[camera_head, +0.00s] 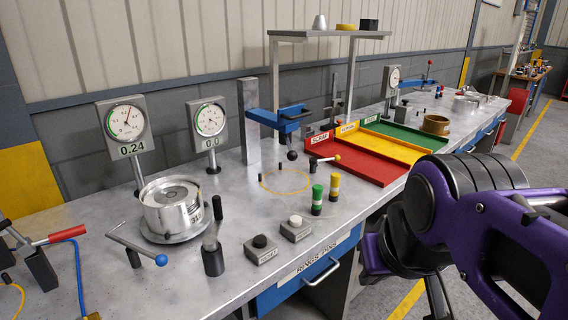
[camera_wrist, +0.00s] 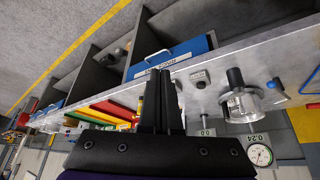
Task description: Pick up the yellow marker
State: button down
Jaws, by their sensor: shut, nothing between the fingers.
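The yellow marker (camera_head: 334,187) stands upright on the grey bench, near its front edge, with a yellow top and dark and yellow bands below. A green marker (camera_head: 317,200) stands upright just left of it. My gripper (camera_wrist: 161,72) shows in the wrist view with its two dark fingers together and empty. In the head view my purple and black arm is at the right, apart from both markers, and the fingertips are not clearly seen.
Red (camera_head: 357,160), yellow (camera_head: 384,146) and green (camera_head: 410,135) trays lie behind the markers. Two small button blocks (camera_head: 261,250) (camera_head: 296,228) sit at front left. A round metal fixture (camera_head: 173,208) and dial gauges (camera_head: 125,122) stand farther left. A blue drawer (camera_head: 310,272) is below the edge.

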aim_at(335, 176)
jog(key=i+l+u, duration=0.15)
jog(key=u, duration=0.35)
jog(key=i+l+u, duration=0.1)
jog(key=l+u, duration=0.35)
jog(key=i+l+u, duration=0.15)
jog(key=l, duration=0.25)
jog(key=l+u, duration=0.1)
jog(key=l, duration=0.25)
